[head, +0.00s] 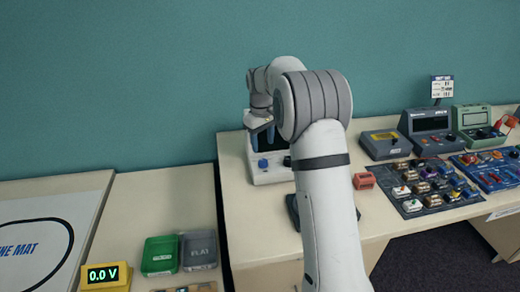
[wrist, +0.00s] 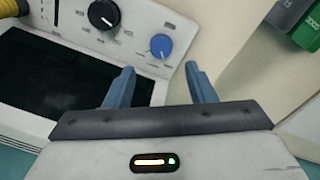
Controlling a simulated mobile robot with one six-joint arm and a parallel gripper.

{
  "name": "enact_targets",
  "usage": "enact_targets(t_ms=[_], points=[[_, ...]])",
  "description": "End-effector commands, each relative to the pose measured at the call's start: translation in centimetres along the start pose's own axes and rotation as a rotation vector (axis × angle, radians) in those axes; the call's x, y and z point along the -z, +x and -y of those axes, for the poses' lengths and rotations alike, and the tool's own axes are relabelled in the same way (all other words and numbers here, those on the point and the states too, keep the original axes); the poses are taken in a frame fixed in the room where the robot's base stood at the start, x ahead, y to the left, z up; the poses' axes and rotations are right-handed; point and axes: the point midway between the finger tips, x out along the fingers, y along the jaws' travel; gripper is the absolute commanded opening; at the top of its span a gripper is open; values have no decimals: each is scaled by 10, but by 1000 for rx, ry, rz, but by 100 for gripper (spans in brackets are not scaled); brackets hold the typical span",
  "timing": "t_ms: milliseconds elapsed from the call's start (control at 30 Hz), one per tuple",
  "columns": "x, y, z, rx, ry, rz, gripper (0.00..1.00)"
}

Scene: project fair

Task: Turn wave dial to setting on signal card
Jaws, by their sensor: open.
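A white bench instrument (head: 270,176) with a dark screen (wrist: 60,70) stands on the table, partly hidden behind my arm. Its panel carries a black dial (wrist: 103,14) with marks around it and a blue knob (wrist: 160,46); the blue knob also shows in the head view (head: 263,163). I cannot tell from labels which is the wave dial. My gripper (wrist: 160,70) is open and empty, its blue fingers pointing toward the panel, with the blue knob showing beyond the gap between them. A white card (head: 442,87) stands at the back right; its print is too small to read.
Grey (head: 428,128) and green (head: 473,122) instruments and boards with many small parts fill the right of the table. A small red block (head: 364,180) lies beside my arm. Green (head: 160,255) and grey (head: 199,250) bins and a yellow voltmeter (head: 106,276) sit front left.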

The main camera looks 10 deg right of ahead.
Motion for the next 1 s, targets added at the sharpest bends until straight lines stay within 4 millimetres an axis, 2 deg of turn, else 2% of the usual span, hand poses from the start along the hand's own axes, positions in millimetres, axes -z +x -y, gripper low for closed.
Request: enact_targets(t_ms=[400,500,867,1000], points=[[0,60,1,1,-2,3,50],[0,69,1,1,-1,2,50],[0,76,1,0,0,0,50],[0,75,1,0,0,0,38]])
